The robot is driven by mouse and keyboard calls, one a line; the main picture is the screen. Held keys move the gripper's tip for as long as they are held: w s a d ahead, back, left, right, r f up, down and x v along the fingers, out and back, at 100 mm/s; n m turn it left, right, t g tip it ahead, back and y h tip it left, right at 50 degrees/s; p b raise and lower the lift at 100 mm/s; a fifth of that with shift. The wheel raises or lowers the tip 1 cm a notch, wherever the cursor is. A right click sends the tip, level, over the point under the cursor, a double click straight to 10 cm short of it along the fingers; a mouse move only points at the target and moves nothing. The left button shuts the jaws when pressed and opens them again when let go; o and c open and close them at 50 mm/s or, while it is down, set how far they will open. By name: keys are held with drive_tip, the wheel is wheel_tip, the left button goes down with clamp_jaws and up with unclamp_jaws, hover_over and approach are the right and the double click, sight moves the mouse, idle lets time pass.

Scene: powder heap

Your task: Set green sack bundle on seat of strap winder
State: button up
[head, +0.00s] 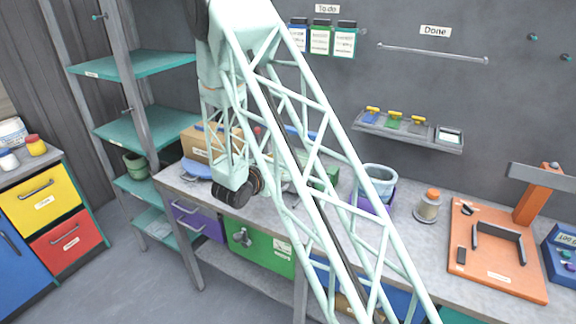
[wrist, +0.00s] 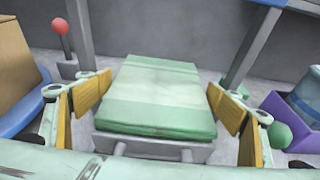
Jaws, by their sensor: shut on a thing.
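The green sack bundle (wrist: 158,95) is a flat stack with pale and darker green bands, in the middle of the wrist view. My gripper (wrist: 160,112) is shut on it, with yellow finger pads at its left and right sides. A grey bracket (wrist: 150,148) shows just below its near edge; I cannot tell whether the bundle rests on it. Grey posts (wrist: 80,25) stand behind, with a red ball knob (wrist: 61,28) at left and a green ball (wrist: 279,134) at right. They may belong to the strap winder, but this is unclear. In the head view my arm covers much of this spot.
A cardboard box (head: 205,140) on a blue base is left of the work spot. A purple-based bucket (head: 378,183), a jar (head: 428,205) and an orange press (head: 495,250) stand further right on the grey bench. Shelves (head: 135,65) stand at left.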

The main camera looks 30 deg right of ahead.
drive_tip(key=shift+f+b, duration=0.35)
idle(0.3)
drive_tip(key=o, duration=1.1)
drive_tip(key=shift+r+p, duration=0.3)
drive_tip(key=shift+r, duration=0.15)
drive_tip(key=shift+p+v, duration=0.75)
drive_tip(key=shift+v, duration=5.25)
